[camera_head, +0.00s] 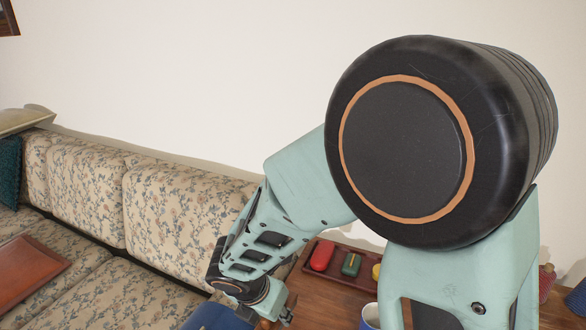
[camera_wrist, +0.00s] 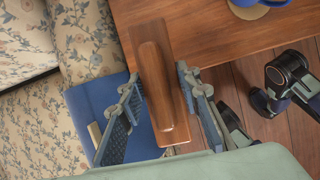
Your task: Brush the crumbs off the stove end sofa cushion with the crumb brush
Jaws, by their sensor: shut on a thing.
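My gripper (camera_wrist: 158,80) is shut on a brown wooden piece with a raised grip, which looks like the crumb brush (camera_wrist: 152,60); no bristles show. In the head view my gripper (camera_head: 280,312) is low in the middle, between the sofa and the side table, and the brush cannot be made out there. The floral sofa seat cushion (camera_head: 135,300) lies left of my gripper, and floral fabric (camera_wrist: 40,125) fills the left of the wrist view. I cannot make out any crumbs. No stove is in view, so I cannot tell which cushion is at its end.
A blue item (camera_wrist: 85,112) lies beside the sofa under my gripper. A brown tray (camera_head: 28,268) and teal pillow (camera_head: 9,170) are on the sofa.

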